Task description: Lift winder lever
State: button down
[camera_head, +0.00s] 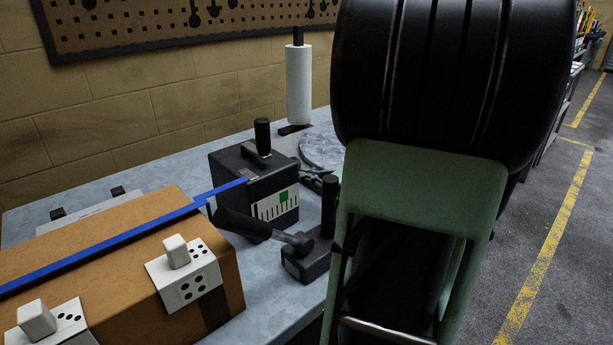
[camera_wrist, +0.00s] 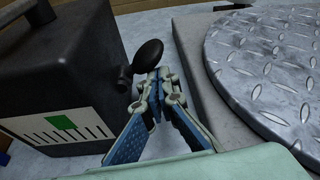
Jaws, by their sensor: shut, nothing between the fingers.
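A black box (camera_head: 255,180) with a blue strap (camera_head: 228,190) and a white gauge with a green mark stands on the bench; it also fills the left of the wrist view (camera_wrist: 60,75). A lever with a black oval knob (camera_wrist: 149,54) juts from its right side in the wrist view. My gripper (camera_wrist: 158,77) is shut and empty, its fingertips just below and right of this knob. I cannot tell whether they touch it. In the head view my gripper (camera_head: 312,178) shows only partly, behind my arm, and the side knob cannot be made out.
A round tread-plate disc (camera_wrist: 270,60) on a grey base lies right of my gripper. An upright black handle (camera_head: 262,136) tops the box. A small dark block (camera_head: 305,262) with a black-gripped lever (camera_head: 242,223) stands in front, beside a strapped cardboard box (camera_head: 110,250).

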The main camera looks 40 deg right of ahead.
jog(key=v, duration=0.7)
jog(key=shift+s, duration=0.25)
jog(key=shift+r, duration=0.1)
